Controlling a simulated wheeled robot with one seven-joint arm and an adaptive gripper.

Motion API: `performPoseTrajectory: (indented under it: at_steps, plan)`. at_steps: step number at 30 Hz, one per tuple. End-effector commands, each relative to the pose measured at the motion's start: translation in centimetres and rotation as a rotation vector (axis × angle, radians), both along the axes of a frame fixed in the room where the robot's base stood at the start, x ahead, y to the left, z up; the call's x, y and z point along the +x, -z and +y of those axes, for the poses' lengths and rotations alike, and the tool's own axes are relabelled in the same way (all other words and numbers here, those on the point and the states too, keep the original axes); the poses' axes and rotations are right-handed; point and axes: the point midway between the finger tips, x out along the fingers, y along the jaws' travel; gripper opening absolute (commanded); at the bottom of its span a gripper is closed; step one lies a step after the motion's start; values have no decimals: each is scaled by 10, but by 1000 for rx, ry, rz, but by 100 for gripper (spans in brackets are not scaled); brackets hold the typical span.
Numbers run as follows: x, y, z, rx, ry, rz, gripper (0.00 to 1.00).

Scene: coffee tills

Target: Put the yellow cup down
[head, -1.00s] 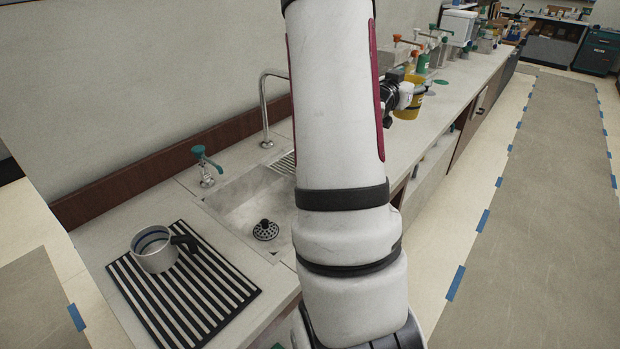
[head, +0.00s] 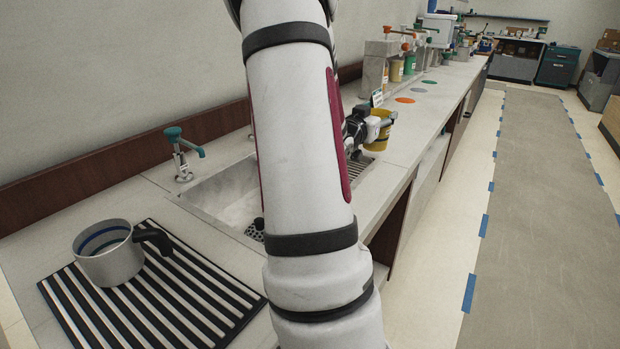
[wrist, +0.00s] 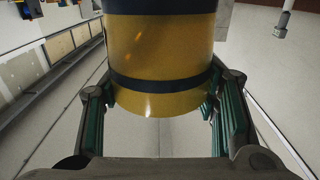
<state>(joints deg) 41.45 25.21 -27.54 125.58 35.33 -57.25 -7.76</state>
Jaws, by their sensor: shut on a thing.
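The yellow cup (head: 383,132) is held by my gripper (head: 364,130) over the counter's front part, just beyond the sink, in the head view. In the wrist view the cup (wrist: 160,55) fills the top middle, yellow with dark bands. The fingers of my gripper (wrist: 160,112) stand on either side of it, shut on it. Pale counter shows below the cup in the wrist view. The gap between cup and counter cannot be judged exactly. My arm hides part of the sink and counter in the head view.
A metal pitcher (head: 109,252) with a black handle stands on a striped mat (head: 203,295) at the near left. The sink (head: 222,196) and a teal-topped tap (head: 181,150) are behind it. Coloured discs, including an orange one (head: 405,100), lie on the counter (head: 410,125). Pump dispensers (head: 397,70) stand farther back.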

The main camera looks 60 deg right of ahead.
Motion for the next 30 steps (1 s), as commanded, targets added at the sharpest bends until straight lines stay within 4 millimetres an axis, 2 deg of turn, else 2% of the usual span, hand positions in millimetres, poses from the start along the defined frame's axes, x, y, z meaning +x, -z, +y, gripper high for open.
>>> performPoseTrajectory:
  at_steps: [1, 5, 8, 21, 25, 30]
  plan:
    - [2, 8, 0, -2, 0, -1, 2]
    - [4, 14, 0, -2, 0, -1, 2]
    - [14, 15, 3, -2, -3, -2, 2]
    - [110, 25, 35, -1, -4, -2, 2]
    - [131, 27, 42, -1, -2, -2, 2]
    - [143, 28, 46, -2, -1, 0, 2]
